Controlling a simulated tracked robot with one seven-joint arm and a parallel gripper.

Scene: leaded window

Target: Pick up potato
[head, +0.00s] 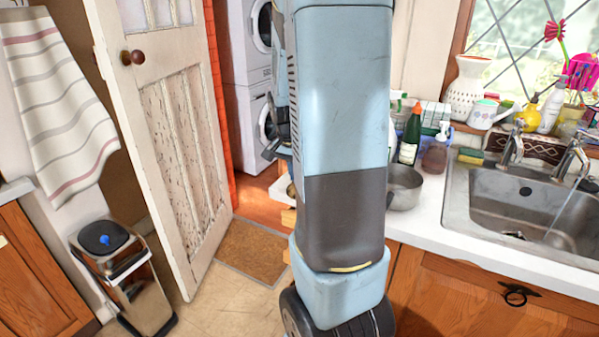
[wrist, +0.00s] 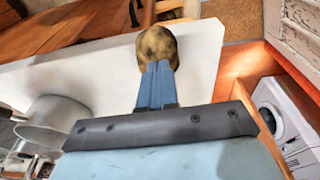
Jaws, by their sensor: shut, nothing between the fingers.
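A brown, mottled potato (wrist: 157,46) is at the top middle of the wrist view, at the edge of the white worktop (wrist: 90,72). My gripper (wrist: 158,68) has its two blue fingers together, pointing at the potato. The fingertips overlap the potato's near end in the picture; I cannot tell whether they touch it. Nothing shows between the fingers. In the head view my own blue arm fills the middle and I cannot make out the potato or the fingers.
A metal pot (head: 404,187) stands on the worktop, left of my gripper in the wrist view (wrist: 46,116). Bottles (head: 410,135) stand behind it. The sink (head: 530,210) is at right. An open door (head: 170,140), a bin (head: 122,270) and a doormat (head: 250,252) are at left.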

